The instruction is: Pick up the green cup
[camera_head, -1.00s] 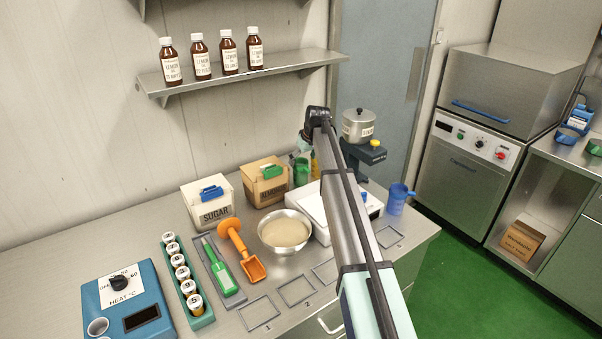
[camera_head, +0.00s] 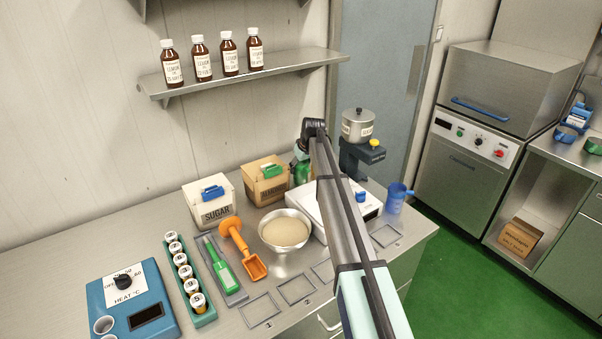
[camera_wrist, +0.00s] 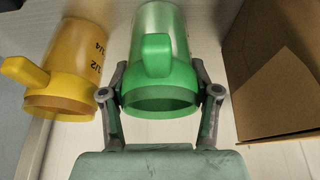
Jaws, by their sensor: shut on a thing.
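The green cup (camera_wrist: 160,75) is in the middle of the wrist view, its handle facing the camera. My gripper (camera_wrist: 162,95) has a finger on each side of the cup and is shut on it. In the head view the green cup (camera_head: 302,172) shows partly behind my arm, to the right of the almond-coloured box. Most of my gripper is hidden there by the arm. I cannot tell whether the cup's base touches the counter.
A yellow cup (camera_wrist: 75,68) stands close to the left of the green cup, and a cardboard box (camera_wrist: 275,70) is close on the right. In the head view a white scale (camera_head: 308,203), a steel bowl (camera_head: 285,247) and a blue cup (camera_head: 398,197) stand nearby.

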